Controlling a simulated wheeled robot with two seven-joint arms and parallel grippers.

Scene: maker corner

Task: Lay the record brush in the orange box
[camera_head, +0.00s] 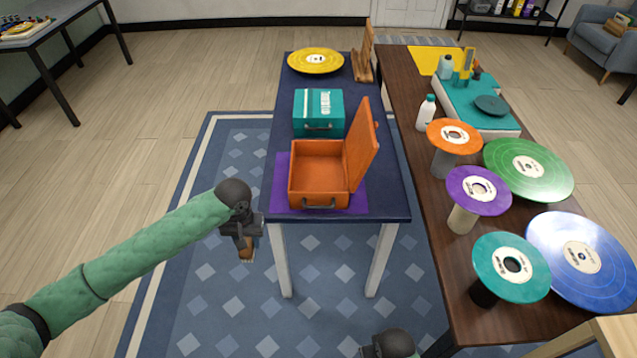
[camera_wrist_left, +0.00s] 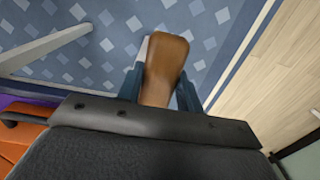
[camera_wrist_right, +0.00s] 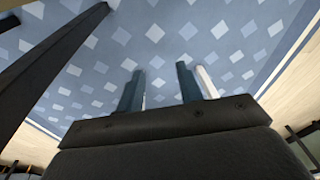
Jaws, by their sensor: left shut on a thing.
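The orange box (camera_head: 319,203) stands with its lid open to the right on the dark blue table, and its inside looks empty. My left gripper (camera_head: 246,245) is in front and to the left of the box, off the table's edge and over the rug. It is shut on the brown wooden record brush (camera_wrist_left: 164,70), which hangs down between the fingers; a bit of it shows below the gripper in the head view (camera_head: 246,254). My right gripper (camera_wrist_right: 158,88) is open and empty above the rug; in the head view only its wrist shows at the bottom edge.
A purple mat (camera_head: 280,188) lies under the orange box. A closed teal case (camera_head: 319,113), a yellow record (camera_head: 316,60) and a wooden stand (camera_head: 363,65) are behind it. The brown table (camera_head: 405,100) on the right holds several records and a white bottle (camera_head: 426,112).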

